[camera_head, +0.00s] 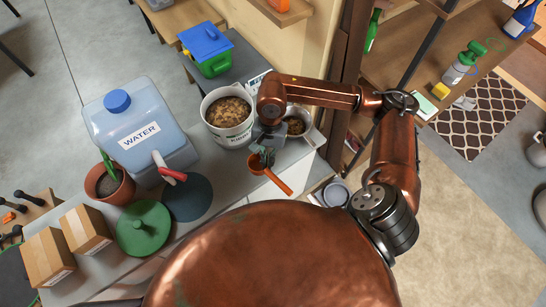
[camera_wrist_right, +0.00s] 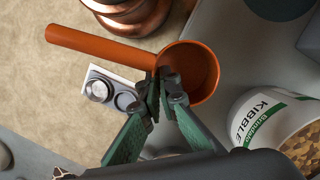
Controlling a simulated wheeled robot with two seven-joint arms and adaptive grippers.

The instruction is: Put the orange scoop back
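The orange scoop (camera_head: 281,183) is in front of the kibble bucket (camera_head: 238,138), near the counter's right edge. It also shows in the right wrist view (camera_wrist_right: 205,70), its cup seen from above and its long handle pointing to the upper left. My right gripper (camera_head: 265,157) has its green-padded fingers together at the cup's rim by the handle (camera_wrist_right: 166,82), and looks shut on it. I cannot tell how high the scoop is above the counter. The white bucket, labelled KIBBLE in the right wrist view (camera_wrist_right: 262,118), is open and full of brown kibble. My left gripper is not in view.
A metal bowl (camera_head: 309,135) with kibble stands right of the bucket, partly behind my right arm. A water jug (camera_head: 125,110), a potted plant (camera_head: 108,186), a green lid (camera_head: 143,228) and a dark round disc (camera_head: 188,198) occupy the counter's left. Shelves (camera_head: 420,60) rise at the right.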

